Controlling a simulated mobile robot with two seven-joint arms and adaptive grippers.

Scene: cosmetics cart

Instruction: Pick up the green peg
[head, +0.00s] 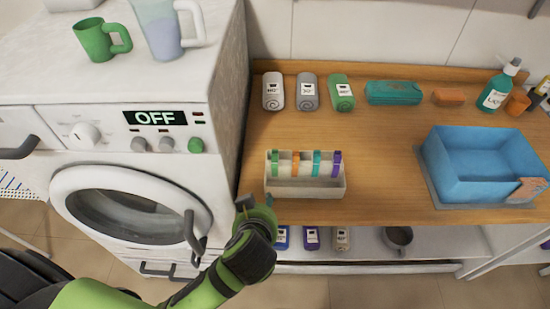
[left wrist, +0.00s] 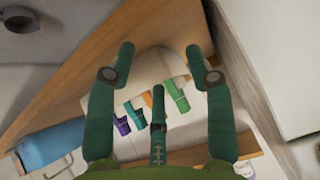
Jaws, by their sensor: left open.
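The green peg (head: 275,162) is at the left end of a row of clothespin-like pegs on a cream box (head: 305,189) on the wooden counter. Orange (head: 296,163), teal (head: 317,163) and purple (head: 337,164) pegs stand to its right. My left gripper (head: 255,202) is at the counter's front edge, just in front and left of the box, apart from the pegs. In the left wrist view, my left gripper (left wrist: 160,58) has its fingers spread and empty, and the green peg (left wrist: 176,94) shows beyond them, nearer the right finger. My right gripper is out of view.
The washing machine (head: 225,85) stands close on the left. A blue basin (head: 480,165) is on the right of the counter. Rolled towels (head: 308,92) and a teal case (head: 394,92) lie along the back. Bare wood (head: 385,165) lies between box and basin.

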